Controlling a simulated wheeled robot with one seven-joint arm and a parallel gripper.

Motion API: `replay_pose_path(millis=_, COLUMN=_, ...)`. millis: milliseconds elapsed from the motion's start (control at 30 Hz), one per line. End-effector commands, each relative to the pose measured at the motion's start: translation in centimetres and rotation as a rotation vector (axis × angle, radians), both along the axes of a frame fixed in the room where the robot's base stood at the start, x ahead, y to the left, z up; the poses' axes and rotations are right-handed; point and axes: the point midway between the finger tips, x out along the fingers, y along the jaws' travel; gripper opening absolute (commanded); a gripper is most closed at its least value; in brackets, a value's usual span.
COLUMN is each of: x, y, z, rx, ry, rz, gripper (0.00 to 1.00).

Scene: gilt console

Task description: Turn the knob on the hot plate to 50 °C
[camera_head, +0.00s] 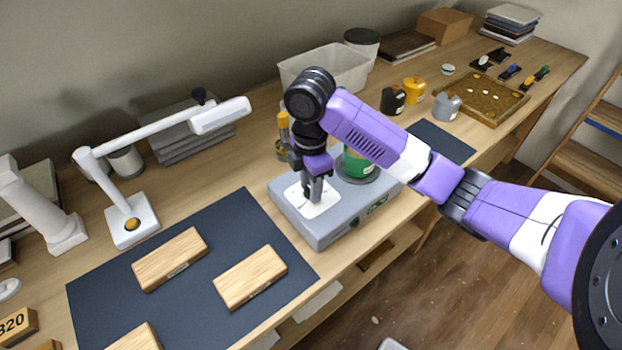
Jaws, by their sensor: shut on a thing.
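The hot plate (322,233) is a grey box on the wooden console, with a white dial face on its top left part. A green container (356,165) stands on its round plate at the right, partly behind my arm. My gripper (314,197) points down over the white dial face and is shut on the knob, which is mostly hidden by the fingers. The dial's marks and the knob's pointer are too small to read from here.
A dark mat (207,290) with wooden blocks lies at the left, near a white lamp (131,221). Small pots, including a yellow one (414,90), and a brown tray (482,100) are at the right.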

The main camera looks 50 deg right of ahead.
Motion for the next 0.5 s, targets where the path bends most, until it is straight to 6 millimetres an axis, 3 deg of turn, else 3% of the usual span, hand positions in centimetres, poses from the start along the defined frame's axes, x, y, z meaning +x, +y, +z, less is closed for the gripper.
replay_pose_path(millis=500, x=0.07, y=0.03, z=0.45, rx=0.003, ry=0.004, rz=-0.49, gripper=0.0)
